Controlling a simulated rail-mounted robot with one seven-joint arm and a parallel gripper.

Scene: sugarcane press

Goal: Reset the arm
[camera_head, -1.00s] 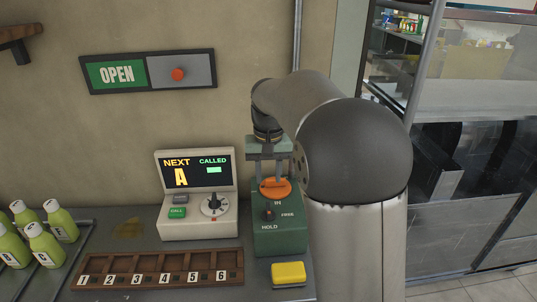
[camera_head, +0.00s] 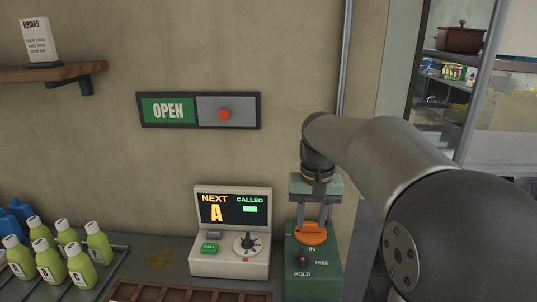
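My gripper (camera_head: 313,228) points down over a green box (camera_head: 312,275) marked IN, FREE and HOLD, at the right end of the counter. Its two fingers stand apart, with their tips at an orange disc (camera_head: 311,234) at the top of the box. I cannot tell whether the fingers grip the disc or only stand beside it. The box has a dark knob (camera_head: 303,259) on its front. My arm reaches in from the right and hides part of the wall and doorway.
A white call unit (camera_head: 232,262) showing NEXT A stands left of the green box. A brown slotted tray (camera_head: 175,293) lies in front of it. Several green bottles (camera_head: 50,264) stand at left. An OPEN sign (camera_head: 168,111) and a shelf (camera_head: 52,71) are on the wall.

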